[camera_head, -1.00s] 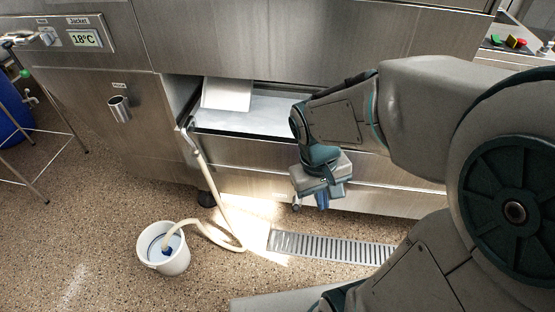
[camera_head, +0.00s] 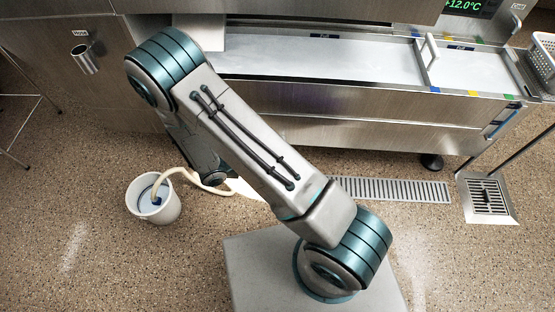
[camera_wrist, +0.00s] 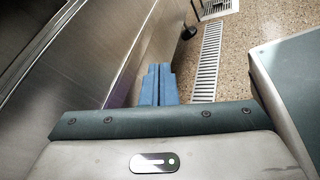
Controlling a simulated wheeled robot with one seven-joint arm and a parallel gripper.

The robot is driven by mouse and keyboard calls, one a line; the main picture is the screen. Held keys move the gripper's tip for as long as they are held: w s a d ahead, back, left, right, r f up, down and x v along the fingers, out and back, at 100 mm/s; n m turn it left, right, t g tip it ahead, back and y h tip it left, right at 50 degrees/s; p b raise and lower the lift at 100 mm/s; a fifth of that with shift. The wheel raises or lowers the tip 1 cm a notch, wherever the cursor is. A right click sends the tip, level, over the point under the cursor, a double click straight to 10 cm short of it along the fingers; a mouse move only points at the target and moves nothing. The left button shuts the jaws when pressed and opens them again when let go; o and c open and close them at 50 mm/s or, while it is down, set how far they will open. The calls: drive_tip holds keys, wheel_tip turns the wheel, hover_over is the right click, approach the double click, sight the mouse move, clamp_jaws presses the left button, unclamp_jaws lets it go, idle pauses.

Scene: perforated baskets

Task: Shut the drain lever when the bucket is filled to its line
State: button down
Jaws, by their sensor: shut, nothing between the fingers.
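The white bucket (camera_head: 153,212) stands on the floor at the left in the head view, with bluish liquid (camera_head: 155,190) inside. I cannot make out the level against a line. A cream hose (camera_head: 205,186) runs into the bucket from behind my arm. The drain lever is hidden behind my arm in the head view and does not show in the wrist view. My gripper's blue fingers (camera_wrist: 158,84) are together and empty in the wrist view, beside a steel panel. In the head view my arm hides the gripper.
A long floor grating (camera_head: 392,189) and a square floor drain (camera_head: 489,198) lie to the right. The steel machine (camera_head: 360,135) stands behind, with an open trough (camera_head: 330,58). A perforated basket (camera_head: 543,62) is at the far right. Floor around the bucket is clear.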

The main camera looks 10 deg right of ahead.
drive_tip(key=s+a+f+n+t+y, duration=0.15)
drive_tip(key=f+n+t+y, duration=0.25)
drive_tip(key=f+n+t, duration=0.55)
drive_tip(key=s+a+f+n+t+y, duration=0.1)
drive_tip(key=a+f+n+t+y, duration=0.4)
drive_tip(key=f, duration=0.7)
drive_tip(key=w+d+r+b, duration=0.1)
drive_tip(key=w+d+b, duration=0.1)
drive_tip(key=w, duration=0.4)
drive_tip(key=w+d+r+g+h+b, duration=0.1)
drive_tip(key=w+d, duration=0.4)
drive_tip(key=w, duration=0.1)
drive_tip(key=shift+d+n+b, duration=0.2)
drive_tip(key=shift+n+b, duration=0.2)
drive_tip(key=shift+n, duration=0.05)
drive_tip(key=shift+r+g, duration=0.25)
